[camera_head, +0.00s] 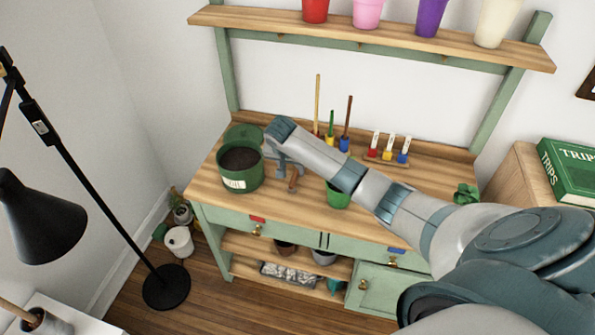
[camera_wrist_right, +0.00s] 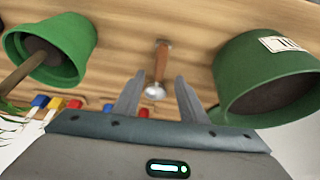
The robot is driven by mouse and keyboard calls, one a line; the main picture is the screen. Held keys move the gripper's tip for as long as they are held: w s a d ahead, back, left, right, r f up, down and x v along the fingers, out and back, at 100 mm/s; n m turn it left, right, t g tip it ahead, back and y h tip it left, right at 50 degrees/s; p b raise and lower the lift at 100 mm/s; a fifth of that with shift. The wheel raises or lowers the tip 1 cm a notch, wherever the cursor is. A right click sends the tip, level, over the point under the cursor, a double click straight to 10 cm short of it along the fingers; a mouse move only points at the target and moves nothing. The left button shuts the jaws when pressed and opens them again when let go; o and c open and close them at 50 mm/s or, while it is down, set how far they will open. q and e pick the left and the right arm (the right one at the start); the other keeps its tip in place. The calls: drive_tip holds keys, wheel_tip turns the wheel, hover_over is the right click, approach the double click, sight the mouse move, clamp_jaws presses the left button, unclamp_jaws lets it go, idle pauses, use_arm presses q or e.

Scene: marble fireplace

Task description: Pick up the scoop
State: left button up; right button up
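The scoop has a brown wooden handle (camera_wrist_right: 163,60) and a small metal end (camera_wrist_right: 155,93). It lies on the wooden bench top, and in the head view only its handle (camera_head: 293,181) shows below my right gripper. My right gripper (camera_wrist_right: 159,80) is open, with its two fingers apart on either side of the scoop's metal end in the wrist view. I see no contact with the scoop. In the head view my right gripper (camera_head: 287,170) is over the bench, partly hidden by my arm. My left gripper is not in view.
A large green soil pot (camera_head: 238,182) stands left of the scoop, and a smaller green pot (camera_head: 339,196) to the right. Coloured tags (camera_head: 389,152) and upright sticks stand behind. A shelf (camera_head: 370,38) with pots is above. A black lamp (camera_head: 40,215) stands left.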

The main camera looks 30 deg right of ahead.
sight(295, 175)
drive_tip(key=shift+p+x, duration=0.6)
drive_tip(key=shift+x, duration=0.3)
drive_tip(key=shift+p+x, duration=0.35)
drive_tip(key=shift+x, duration=1.35)
clamp_jaws()
